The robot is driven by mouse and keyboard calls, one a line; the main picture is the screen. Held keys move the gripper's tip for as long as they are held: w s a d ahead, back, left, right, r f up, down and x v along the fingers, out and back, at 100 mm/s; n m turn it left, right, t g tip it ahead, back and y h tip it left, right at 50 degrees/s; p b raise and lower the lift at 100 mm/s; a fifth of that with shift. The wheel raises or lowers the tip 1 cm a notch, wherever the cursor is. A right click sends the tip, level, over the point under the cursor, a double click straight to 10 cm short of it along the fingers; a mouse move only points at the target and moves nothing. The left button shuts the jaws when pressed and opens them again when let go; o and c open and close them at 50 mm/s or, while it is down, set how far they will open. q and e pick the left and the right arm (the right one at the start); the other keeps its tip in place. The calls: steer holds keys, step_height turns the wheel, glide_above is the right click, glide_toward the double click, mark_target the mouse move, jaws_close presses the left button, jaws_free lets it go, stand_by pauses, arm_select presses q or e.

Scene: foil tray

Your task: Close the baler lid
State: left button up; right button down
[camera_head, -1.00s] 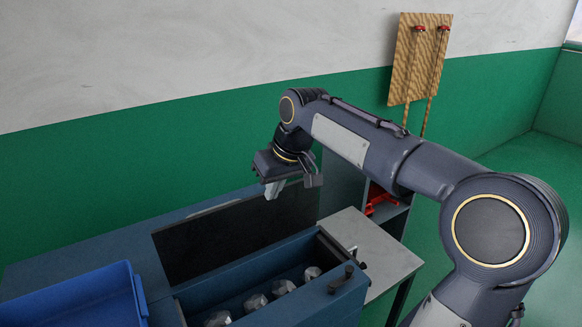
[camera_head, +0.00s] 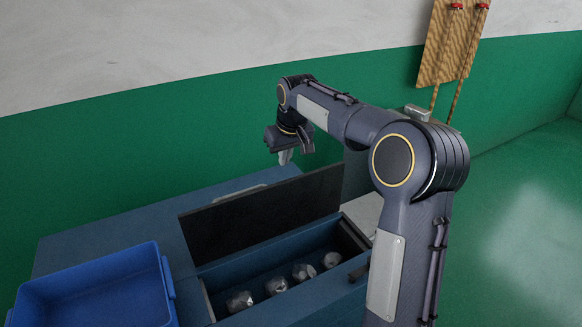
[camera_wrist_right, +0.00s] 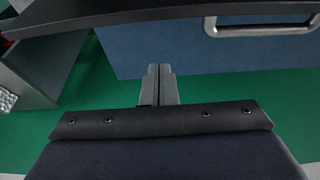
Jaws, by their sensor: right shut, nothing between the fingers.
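The baler is a long blue box whose front wall (camera_head: 300,300) shows below its open bin. Its lid (camera_head: 265,215), a dark flat panel, stands raised along the back of the opening. Several crumpled foil lumps (camera_head: 303,271) lie in the bin. My right gripper (camera_head: 284,157) points down behind the lid's top edge, apparently apart from it. In the right wrist view its fingers (camera_wrist_right: 160,75) are together and empty, before a blue panel (camera_wrist_right: 170,45) with a metal handle (camera_wrist_right: 258,30). Whether this panel is the lid's outer face I cannot tell. My left gripper is not in view.
A blue plastic tub (camera_head: 95,285) stands left of the bin on the blue top (camera_head: 110,232). Open green floor (camera_head: 525,240) lies to the right.

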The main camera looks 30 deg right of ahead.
steer(key=s+f, duration=0.2)
steer(key=s, duration=0.1)
steer(key=shift+s+a+p, duration=0.1)
steer(key=shift+s+p, duration=0.1)
steer(key=shift+p, duration=0.2)
steer(key=shift+r, duration=0.1)
